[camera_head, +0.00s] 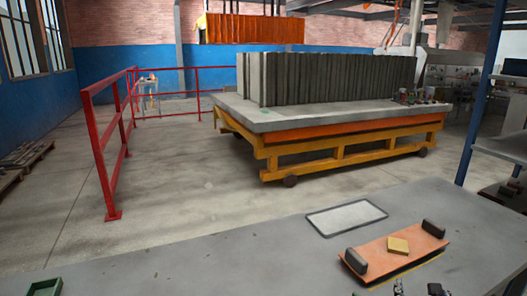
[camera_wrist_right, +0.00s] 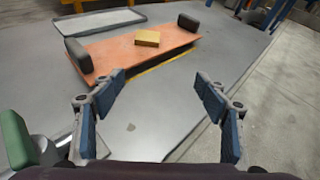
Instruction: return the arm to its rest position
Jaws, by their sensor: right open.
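My right gripper (camera_head: 416,289) shows at the bottom edge of the head view, just in front of an orange panel (camera_head: 375,261). In the right wrist view the right gripper (camera_wrist_right: 160,84) has its two blue-padded fingers spread wide, with nothing between them. The panel lies on the grey table beyond the fingers and is apart from them in that view. A yellow block (camera_head: 398,246) rests on the panel, between two dark end blocks (camera_head: 356,261) (camera_head: 433,228). My left gripper is not in view.
The grey table (camera_head: 230,262) is mostly clear left of the panel. A pale framed plate (camera_head: 346,217) lies behind the panel. A green tray (camera_head: 45,287) is at the bottom left. Beyond stand an orange-yellow cart (camera_head: 340,152) with grey slabs and red railings (camera_head: 106,150); a blue post (camera_head: 480,105) rises at right.

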